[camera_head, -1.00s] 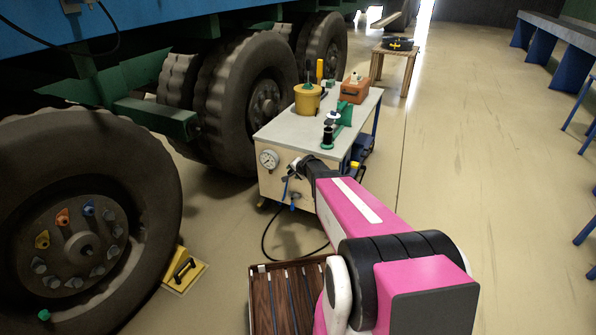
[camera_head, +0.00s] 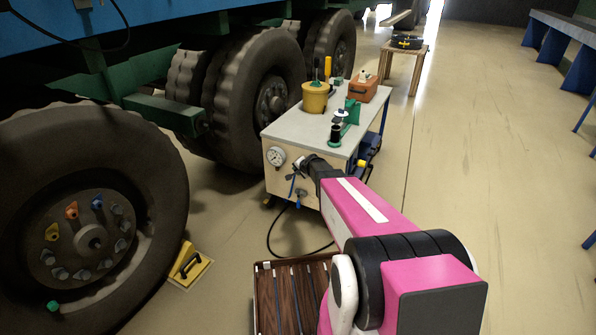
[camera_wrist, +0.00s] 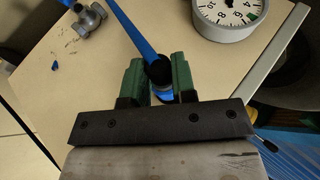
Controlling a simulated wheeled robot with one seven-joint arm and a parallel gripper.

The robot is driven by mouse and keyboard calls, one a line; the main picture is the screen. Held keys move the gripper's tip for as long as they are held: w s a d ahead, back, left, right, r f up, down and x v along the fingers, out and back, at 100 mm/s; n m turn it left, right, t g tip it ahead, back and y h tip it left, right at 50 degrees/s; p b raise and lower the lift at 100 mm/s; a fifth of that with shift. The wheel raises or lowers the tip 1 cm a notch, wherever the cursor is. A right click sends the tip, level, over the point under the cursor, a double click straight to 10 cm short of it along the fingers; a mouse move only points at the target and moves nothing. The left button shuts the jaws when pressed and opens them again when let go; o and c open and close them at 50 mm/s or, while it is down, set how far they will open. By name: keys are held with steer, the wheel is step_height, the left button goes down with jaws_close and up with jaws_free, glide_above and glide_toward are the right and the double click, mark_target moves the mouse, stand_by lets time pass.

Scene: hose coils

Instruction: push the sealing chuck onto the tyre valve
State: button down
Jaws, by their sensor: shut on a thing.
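My gripper (camera_wrist: 157,82) is at the front panel of the trolley, below and right of the gauge in the head view. In the wrist view its green fingers are shut on a dark, round-ended piece with blue on it, which I take as the sealing chuck (camera_wrist: 158,72). A blue hose (camera_wrist: 128,32) runs from it up and left. The near truck tyre (camera_head: 160,190) stands at the left of the head view, apart from my gripper. A small green piece (camera_head: 53,306) sits low on that wheel; I cannot tell whether it is the valve.
The trolley (camera_head: 290,122) carries a yellow pot (camera_head: 315,98) and an orange box (camera_head: 363,88). Its panel has a gauge (camera_head: 276,157). A yellow chock (camera_head: 190,265) lies by the near tyre. A wooden tray (camera_head: 267,300) is at the bottom. The floor at right is clear.

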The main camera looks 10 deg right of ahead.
steer(key=shift+s+a, duration=0.2)
steer(key=shift+s, duration=0.15)
stand_by(0.6)
steer(key=shift+s+a, duration=0.7)
steer(key=shift+s, duration=0.2)
steer(key=s+a, duration=0.3)
steer(key=s, duration=0.2)
steer(key=shift+a, duration=0.3)
steer(key=shift+a, duration=0.1)
stand_by(0.3)
